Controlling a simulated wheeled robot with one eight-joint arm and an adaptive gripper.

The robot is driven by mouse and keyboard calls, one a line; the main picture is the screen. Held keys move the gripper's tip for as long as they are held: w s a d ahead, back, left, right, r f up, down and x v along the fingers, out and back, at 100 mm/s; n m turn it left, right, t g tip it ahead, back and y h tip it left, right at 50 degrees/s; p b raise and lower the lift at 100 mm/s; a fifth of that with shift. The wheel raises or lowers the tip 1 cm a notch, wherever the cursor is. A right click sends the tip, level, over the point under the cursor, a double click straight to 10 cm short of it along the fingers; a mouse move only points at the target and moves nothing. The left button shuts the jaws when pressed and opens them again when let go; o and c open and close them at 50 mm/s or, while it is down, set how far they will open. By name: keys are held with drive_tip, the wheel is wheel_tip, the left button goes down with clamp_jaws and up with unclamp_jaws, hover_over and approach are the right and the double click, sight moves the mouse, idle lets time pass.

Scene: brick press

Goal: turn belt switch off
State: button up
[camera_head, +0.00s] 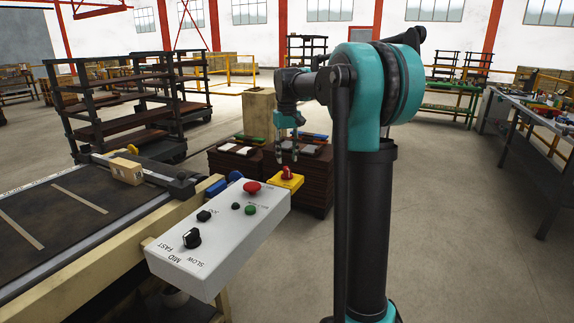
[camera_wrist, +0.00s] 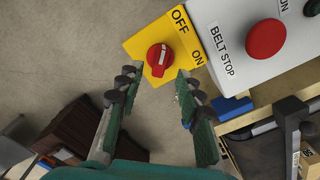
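The belt switch is a red rotary knob (camera_wrist: 160,58) on a yellow plate (camera_wrist: 136,44) marked OFF and ON. A pale mark shows on the knob, but I cannot tell which label it points to. In the head view the red knob (camera_head: 287,173) sits on the yellow box (camera_head: 291,183) at the far end of the white control panel (camera_head: 225,232). My gripper (camera_wrist: 158,86) is open and empty, with the knob just beyond and between its fingertips in the wrist view. In the head view my gripper (camera_head: 287,152) hangs above the knob, apart from it.
The panel carries a red BELT STOP button (camera_wrist: 266,38), also seen in the head view (camera_head: 251,188), a green button (camera_head: 250,210) and a black speed knob (camera_head: 192,238). A conveyor (camera_head: 60,215) with a cardboard box (camera_head: 126,171) lies left. Stacked brown trays (camera_head: 230,162) stand behind.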

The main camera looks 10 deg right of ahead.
sight(287, 168)
wheel_tip(287, 168, up, 8)
drive_tip(key=shift+f, duration=0.25)
drive_tip(key=shift+s, duration=0.1)
